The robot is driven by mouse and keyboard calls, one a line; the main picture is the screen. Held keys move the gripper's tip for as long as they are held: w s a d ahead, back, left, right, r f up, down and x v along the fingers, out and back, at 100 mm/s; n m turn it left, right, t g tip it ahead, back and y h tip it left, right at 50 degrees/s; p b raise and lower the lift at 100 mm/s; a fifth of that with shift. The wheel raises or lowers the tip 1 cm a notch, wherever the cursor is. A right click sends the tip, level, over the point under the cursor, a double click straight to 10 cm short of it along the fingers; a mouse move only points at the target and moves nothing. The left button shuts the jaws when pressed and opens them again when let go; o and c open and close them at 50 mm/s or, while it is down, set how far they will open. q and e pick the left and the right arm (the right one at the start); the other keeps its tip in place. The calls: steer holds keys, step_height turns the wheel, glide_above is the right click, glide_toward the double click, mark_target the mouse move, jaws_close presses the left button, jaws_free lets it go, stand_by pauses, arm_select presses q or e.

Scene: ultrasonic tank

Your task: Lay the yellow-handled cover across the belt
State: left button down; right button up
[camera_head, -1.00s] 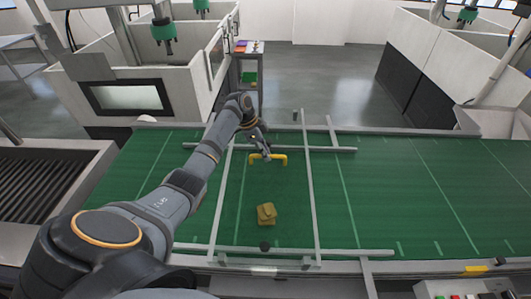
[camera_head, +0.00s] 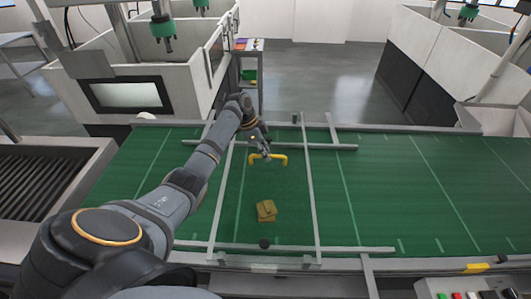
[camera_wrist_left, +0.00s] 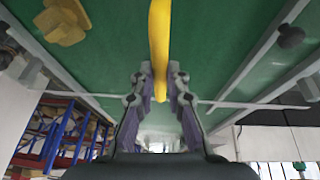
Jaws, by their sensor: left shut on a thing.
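The green belt (camera_head: 400,195) runs left to right in the head view. A yellow handle (camera_head: 282,160) shows above its far half, and its bar runs between my fingers in the left wrist view (camera_wrist_left: 159,40). My left gripper (camera_head: 262,153) is shut on this handle; the fingers show on both sides of it in the wrist view (camera_wrist_left: 160,90). My right gripper is not in view.
A tan block-like piece (camera_head: 266,211) and a dark knob (camera_head: 264,244) lie nearer me. White machine enclosures (camera_head: 130,70) stand beyond the belt. The belt's right part is clear.

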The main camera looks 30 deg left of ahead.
arm_select(q)
steer(key=shift+f, duration=0.3)
steer(key=c, duration=1.3)
jaws_free()
steer(key=shift+d, duration=0.1)
steer(key=shift+o, duration=0.2)
steer(key=shift+s+f, duration=0.1)
steer(key=v, duration=1.2)
